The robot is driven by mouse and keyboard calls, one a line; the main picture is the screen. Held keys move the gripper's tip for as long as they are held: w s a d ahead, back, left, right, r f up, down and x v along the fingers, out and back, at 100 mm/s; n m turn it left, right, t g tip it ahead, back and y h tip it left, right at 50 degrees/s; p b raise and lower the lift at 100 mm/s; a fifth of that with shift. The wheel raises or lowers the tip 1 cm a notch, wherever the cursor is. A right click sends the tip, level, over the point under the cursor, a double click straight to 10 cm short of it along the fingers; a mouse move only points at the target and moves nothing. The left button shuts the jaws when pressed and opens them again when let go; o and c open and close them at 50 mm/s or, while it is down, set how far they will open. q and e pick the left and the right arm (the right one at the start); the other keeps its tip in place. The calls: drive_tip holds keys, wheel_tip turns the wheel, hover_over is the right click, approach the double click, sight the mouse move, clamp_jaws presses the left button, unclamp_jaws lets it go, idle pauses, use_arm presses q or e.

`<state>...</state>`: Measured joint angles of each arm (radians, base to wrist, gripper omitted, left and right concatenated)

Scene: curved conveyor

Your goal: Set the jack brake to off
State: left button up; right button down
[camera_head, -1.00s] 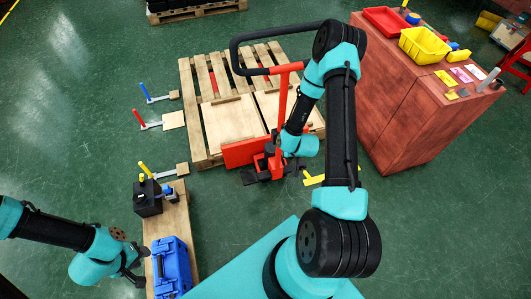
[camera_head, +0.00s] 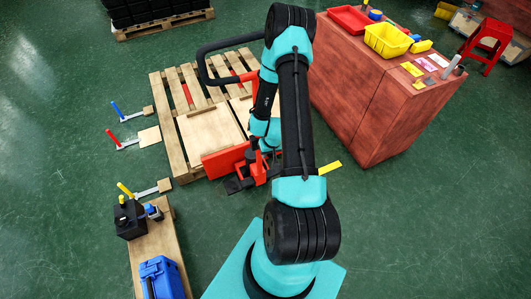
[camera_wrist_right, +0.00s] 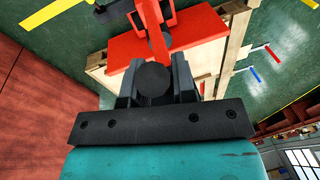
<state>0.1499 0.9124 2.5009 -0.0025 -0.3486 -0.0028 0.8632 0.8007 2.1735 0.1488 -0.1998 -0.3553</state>
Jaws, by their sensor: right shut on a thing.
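The red pallet jack (camera_head: 243,164) stands at the near end of the wooden pallet, with its black loop handle (camera_head: 204,66) rising over the slats. My right gripper (camera_head: 250,157) is down at the jack's base. In the right wrist view my right gripper (camera_wrist_right: 154,85) is shut around a dark round part (camera_wrist_right: 154,80) of the jack, just in front of its red post (camera_wrist_right: 158,38). I cannot tell the brake's setting, as the fingers and arm hide much of it. My left gripper is not in view.
The wooden pallet (camera_head: 160,92) carries pale boards. A reddish cabinet (camera_head: 345,90) with trays stands at right. Levers with blue, red (camera_head: 113,138) and yellow handles lie at left. A blue case (camera_head: 161,279) sits on a plank at lower left. Green floor is open between.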

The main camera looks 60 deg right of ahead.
drive_tip(key=shift+w, duration=0.1)
drive_tip(key=c, duration=0.9)
unclamp_jaws()
drive_tip(key=shift+r, duration=0.1)
